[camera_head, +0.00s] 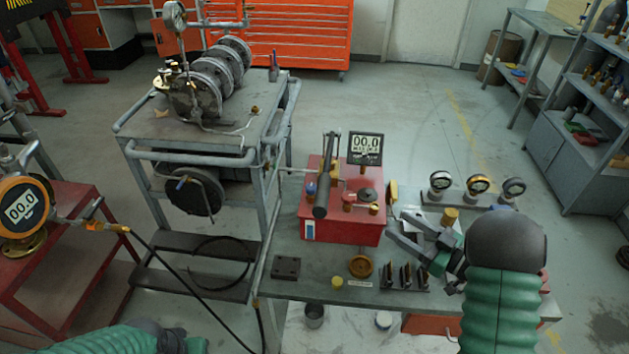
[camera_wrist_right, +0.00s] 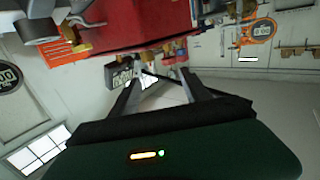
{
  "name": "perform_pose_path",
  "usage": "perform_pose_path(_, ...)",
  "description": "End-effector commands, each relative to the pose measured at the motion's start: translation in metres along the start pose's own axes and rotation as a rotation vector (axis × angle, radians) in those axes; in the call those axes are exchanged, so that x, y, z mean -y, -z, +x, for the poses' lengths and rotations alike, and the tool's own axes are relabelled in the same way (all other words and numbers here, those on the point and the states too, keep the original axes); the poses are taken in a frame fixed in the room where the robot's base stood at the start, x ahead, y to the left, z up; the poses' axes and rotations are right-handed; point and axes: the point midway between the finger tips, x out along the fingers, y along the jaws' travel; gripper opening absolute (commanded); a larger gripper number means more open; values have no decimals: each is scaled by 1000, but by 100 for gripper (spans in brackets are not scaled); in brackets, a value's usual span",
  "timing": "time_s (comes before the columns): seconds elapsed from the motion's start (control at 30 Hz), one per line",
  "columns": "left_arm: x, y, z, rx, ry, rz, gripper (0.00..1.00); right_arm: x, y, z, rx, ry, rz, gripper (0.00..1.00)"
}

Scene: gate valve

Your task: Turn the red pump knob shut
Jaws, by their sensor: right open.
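The red pump box (camera_head: 343,222) stands on the grey bench, with a black lever cylinder and a digital display (camera_head: 365,147) reading 00.0. A small red knob (camera_head: 349,198) sits on its top, in front of a dark round cap. My right gripper (camera_head: 396,227) is open and empty, just right of the pump box and apart from the knob. In the right wrist view its two fingers (camera_wrist_right: 160,88) are spread, with the red pump box (camera_wrist_right: 125,22) above them; I cannot make out the knob there. My left gripper (camera_head: 178,342) is at the bottom edge, mostly cut off.
Several gauges (camera_head: 478,185) stand behind my right arm. A brass disc (camera_head: 360,266), a dark block (camera_head: 286,268) and a rack of small tools (camera_head: 405,278) lie along the bench front. A metal cart (camera_head: 205,152) with pump machinery stands left.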

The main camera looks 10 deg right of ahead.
Motion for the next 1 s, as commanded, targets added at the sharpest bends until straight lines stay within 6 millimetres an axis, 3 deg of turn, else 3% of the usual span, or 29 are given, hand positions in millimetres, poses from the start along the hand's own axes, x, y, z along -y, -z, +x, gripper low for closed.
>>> perform_pose_path(0.07,0,-1,3,0,0,1,36,6,-2,-8,-22,40,17,55)
perform_pose_path(0.17,0,-1,2,0,0,1,36,10,2,-2,-33,57,19,55)
perform_pose_path(0.7,0,-1,2,0,0,0,36,21,6,134,-27,59,13,55)
perform_pose_path(0.83,0,-1,3,0,0,0,36,21,6,156,-27,56,14,55)
perform_pose_path(1.0,0,-1,3,0,0,1,36,21,6,167,-26,55,15,55)
